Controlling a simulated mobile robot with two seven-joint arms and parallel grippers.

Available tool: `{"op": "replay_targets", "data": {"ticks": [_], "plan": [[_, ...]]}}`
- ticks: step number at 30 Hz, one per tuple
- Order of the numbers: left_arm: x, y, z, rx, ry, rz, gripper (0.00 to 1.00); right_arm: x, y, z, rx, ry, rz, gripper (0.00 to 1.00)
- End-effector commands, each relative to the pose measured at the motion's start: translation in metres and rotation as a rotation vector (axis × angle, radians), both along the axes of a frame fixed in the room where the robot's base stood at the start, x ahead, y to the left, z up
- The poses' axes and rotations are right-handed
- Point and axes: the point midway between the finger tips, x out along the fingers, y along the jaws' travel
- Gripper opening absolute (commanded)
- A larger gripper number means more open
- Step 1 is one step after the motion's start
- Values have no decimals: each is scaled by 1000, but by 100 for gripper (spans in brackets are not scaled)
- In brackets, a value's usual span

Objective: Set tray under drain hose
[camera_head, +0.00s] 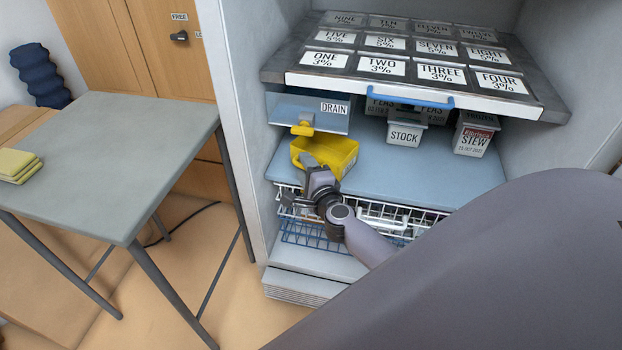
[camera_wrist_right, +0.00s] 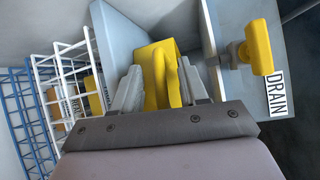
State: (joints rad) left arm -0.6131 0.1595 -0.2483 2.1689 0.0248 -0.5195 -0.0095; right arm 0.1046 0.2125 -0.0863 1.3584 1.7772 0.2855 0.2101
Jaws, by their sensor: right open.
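A yellow tray (camera_head: 340,153) sits on the blue-grey shelf, below and slightly right of the DRAIN panel (camera_head: 295,110). A yellow drain fitting (camera_head: 303,129) hangs from that panel, just above the tray's left end; it also shows in the right wrist view (camera_wrist_right: 259,47). My right gripper (camera_head: 309,163) is at the near left end of the tray. In the right wrist view, the gripper (camera_wrist_right: 161,82) is open, with the yellow tray (camera_wrist_right: 155,55) between its fingers; contact cannot be told. My left gripper is not in view.
Above is a rack (camera_head: 440,102) of labelled compartments with a blue handle. Labelled tubs, including STOCK (camera_head: 404,133) and STEW (camera_head: 474,140), stand at the shelf's back. A wire basket (camera_head: 385,216) is below. A grey table (camera_head: 110,150) holds yellow sponges (camera_head: 18,166).

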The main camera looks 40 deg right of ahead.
Motion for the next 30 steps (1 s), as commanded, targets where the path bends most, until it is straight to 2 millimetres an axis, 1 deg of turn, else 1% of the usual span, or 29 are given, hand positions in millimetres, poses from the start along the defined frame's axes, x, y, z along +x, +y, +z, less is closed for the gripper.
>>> {"op": "replay_targets", "data": {"ticks": [4, 12, 13, 14, 15, 16, 17, 25, 30], "plan": [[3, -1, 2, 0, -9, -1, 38, 6, -2, -1, -1, -1, 0, 43], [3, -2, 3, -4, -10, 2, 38, 7, -2, 0, -1, 0, 0, 43], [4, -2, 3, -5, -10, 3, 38, 7, -2, 0, 0, 0, 0, 37], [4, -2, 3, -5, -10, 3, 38, 7, -2, 0, 0, 0, 0, 27], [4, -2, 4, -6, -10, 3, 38, 7, -2, 0, 0, 0, 0, 14], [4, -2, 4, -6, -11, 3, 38, 7, -2, 0, 0, 0, 0, 4], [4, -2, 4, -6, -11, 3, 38, 7, -2, 0, 0, 0, 0, 0], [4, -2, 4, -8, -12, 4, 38, 7, 0, 0, 1, 0, -1, 0], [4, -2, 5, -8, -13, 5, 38, 8, 5, 0, 2, 1, -1, 0]]}}
